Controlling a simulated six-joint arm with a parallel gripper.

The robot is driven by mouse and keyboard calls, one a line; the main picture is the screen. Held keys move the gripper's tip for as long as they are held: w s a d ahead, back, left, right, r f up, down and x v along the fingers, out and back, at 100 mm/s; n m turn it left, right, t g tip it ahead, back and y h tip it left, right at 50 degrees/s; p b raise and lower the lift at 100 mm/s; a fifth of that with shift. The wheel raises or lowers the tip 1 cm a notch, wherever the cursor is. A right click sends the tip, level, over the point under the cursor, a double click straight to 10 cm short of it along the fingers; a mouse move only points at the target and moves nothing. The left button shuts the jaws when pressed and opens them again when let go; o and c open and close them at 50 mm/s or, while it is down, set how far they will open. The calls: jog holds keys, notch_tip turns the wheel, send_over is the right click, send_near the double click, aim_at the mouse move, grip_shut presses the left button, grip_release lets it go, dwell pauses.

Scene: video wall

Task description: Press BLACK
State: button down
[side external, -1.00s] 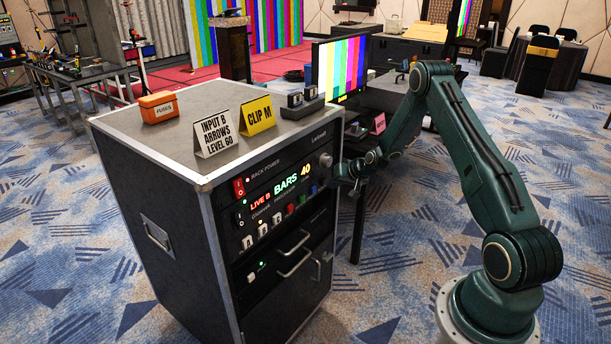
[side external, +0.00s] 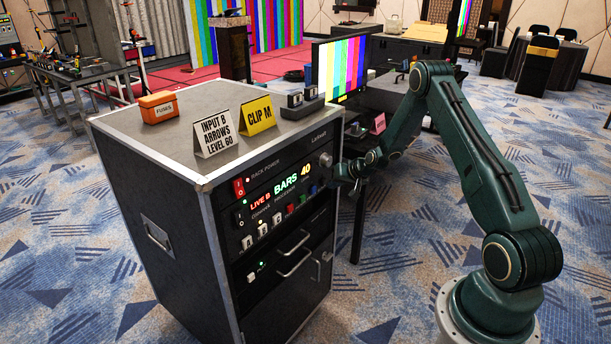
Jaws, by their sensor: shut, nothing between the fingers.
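The rack's control panel (side external: 275,197) faces front right and reads LIVE B, BARS and 40. Under the readout are white A, B and C keys (side external: 262,230), then a red button (side external: 290,209), a green button (side external: 302,200) and a blue button (side external: 313,190). I cannot make out a button labelled BLACK; small labels are unreadable. My gripper (side external: 340,174) is shut and empty at the panel's right end, right of the blue button and below the round knob (side external: 325,160). I cannot tell whether it touches the panel. It covers some of the panel's right edge.
A monitor (side external: 341,68) behind shows colour bars. Drawer handles (side external: 293,262) jut out below the panel.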

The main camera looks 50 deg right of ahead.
jog(key=shift+w, duration=0.65)
dwell(1.1)
jog(key=shift+s, duration=0.6)
jog(key=shift+s, duration=0.1)
jog(key=shift+s, duration=2.95)
